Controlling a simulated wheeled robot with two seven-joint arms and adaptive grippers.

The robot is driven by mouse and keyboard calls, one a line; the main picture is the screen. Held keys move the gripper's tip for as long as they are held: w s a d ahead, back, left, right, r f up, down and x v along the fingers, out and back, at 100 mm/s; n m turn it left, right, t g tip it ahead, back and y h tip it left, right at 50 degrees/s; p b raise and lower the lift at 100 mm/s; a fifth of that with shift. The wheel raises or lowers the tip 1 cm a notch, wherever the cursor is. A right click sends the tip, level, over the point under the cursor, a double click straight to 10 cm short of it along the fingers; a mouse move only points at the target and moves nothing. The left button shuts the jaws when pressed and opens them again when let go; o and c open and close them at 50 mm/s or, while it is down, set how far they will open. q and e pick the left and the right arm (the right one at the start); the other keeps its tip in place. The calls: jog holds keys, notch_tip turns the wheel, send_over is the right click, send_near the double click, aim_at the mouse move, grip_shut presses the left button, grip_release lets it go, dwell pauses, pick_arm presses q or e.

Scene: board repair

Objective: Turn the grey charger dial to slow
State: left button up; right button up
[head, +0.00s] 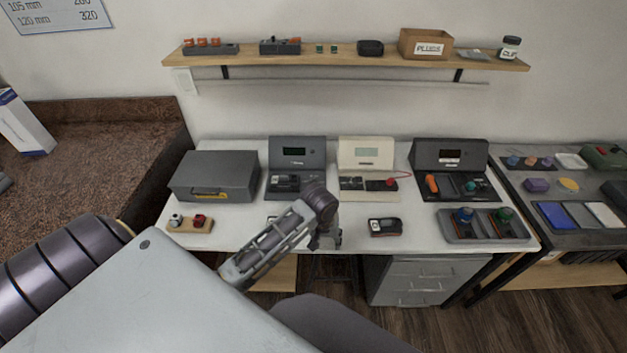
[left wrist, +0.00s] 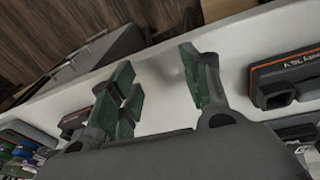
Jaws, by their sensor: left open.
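The grey charger (head: 297,150) stands on the white bench, with a dark display on its raised back and a dark block on its base. Its dial cannot be made out; my left wrist covers the charger's front right part. My left gripper (head: 326,240) is at the bench's front edge, in front of the grey charger and apart from it, pointing down. In the left wrist view the left gripper (left wrist: 160,80) has its green-padded fingers spread, with nothing between them. My right gripper is not in view.
A cream charger (head: 365,150) and a black charger (head: 450,150) stand to the right. A dark battery pack (head: 385,227) lies near the front edge. A grey case (head: 215,172) stands to the left. A shelf (head: 345,60) runs above; the bench front is partly clear.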

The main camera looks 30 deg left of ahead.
pick_arm(q)
jog(key=w+a+n, duration=0.1)
jog(key=w, duration=0.1)
jog(key=w+a+r+n, duration=0.1)
jog(key=w+n, duration=0.1)
jog(key=w, duration=0.1)
jog(key=w+a+n+g, duration=0.1)
jog(key=w+a, duration=0.1)
jog(key=w, duration=0.1)
jog(key=shift+a+r+n, duration=0.1)
jog(key=shift+r+n, duration=0.15)
jog(key=shift+n, duration=0.05)
jog(key=w+a+n, duration=0.1)
jog(key=w+r, duration=0.1)
jog(key=w+a+r+n, duration=0.1)
jog(key=shift+w+a+n+y, duration=0.2)
jog(key=shift+a+n+y, duration=0.1)
jog(key=shift+a, duration=0.05)
jog(key=w+a+r+n+g, duration=0.1)
jog(key=w+a+r+n, duration=0.7)
jog(key=a+r+n, duration=0.1)
jog(key=shift+w+a+r, duration=0.3)
jog(key=shift+a+r, duration=0.3)
jog(key=shift+a, duration=0.25)
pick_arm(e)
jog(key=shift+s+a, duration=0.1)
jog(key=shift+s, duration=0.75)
